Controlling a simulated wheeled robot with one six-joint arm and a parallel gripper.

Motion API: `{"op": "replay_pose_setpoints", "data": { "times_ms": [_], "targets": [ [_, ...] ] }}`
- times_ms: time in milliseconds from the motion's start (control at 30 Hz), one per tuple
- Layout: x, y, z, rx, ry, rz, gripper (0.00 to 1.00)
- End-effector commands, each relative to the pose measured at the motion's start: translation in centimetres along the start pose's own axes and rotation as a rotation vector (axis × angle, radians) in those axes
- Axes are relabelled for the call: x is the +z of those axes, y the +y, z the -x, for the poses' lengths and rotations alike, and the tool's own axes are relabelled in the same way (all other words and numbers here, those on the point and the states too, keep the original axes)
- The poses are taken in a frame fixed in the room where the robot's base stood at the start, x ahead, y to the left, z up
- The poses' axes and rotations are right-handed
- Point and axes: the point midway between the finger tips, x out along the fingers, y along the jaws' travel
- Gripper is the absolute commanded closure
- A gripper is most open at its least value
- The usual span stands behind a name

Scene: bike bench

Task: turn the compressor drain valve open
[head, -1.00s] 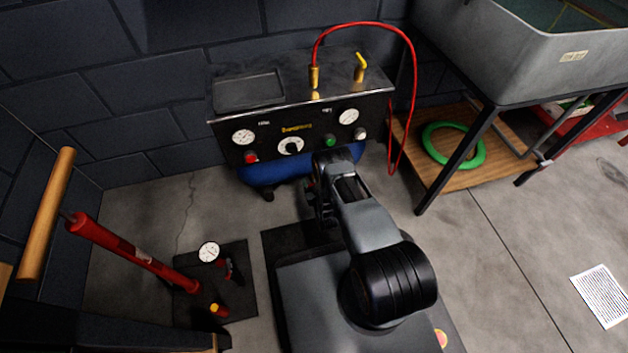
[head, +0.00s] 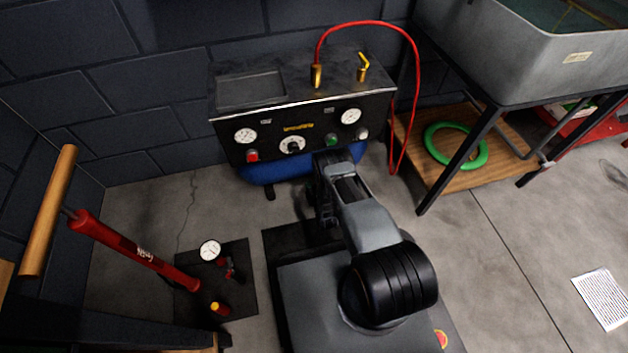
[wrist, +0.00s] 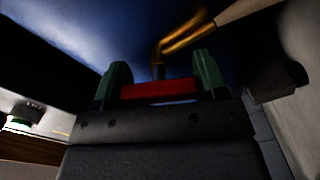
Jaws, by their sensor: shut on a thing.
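The compressor (head: 290,125) stands against the back wall, with its blue tank (head: 262,172) under the black panel. In the wrist view, the drain valve's red handle (wrist: 160,91) lies across between the green fingers of my gripper (wrist: 160,82), which is shut on it. A brass pipe (wrist: 184,38) rises behind the handle, beside the blue tank (wrist: 150,25). In the head view my arm reaches to the tank's underside and hides the valve and the fingertips. I cannot tell the valve's exact angle.
A red hose (head: 413,75) loops down the compressor's right side. A red floor pump (head: 135,250) stands at left on a dark base. A grey sink (head: 530,60) is at right, above a wooden shelf with a green ring (head: 432,150). Bare floor lies between.

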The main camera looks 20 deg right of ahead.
Motion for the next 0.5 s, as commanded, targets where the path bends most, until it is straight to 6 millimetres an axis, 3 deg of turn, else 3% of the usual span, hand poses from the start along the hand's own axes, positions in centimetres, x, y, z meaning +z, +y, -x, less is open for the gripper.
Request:
{"op": "replay_pose_setpoints", "data": {
  "times_ms": [500],
  "targets": [
    [0.33,0.3,-0.18,0.013,-0.013,0.419,0.58]
  ]
}}
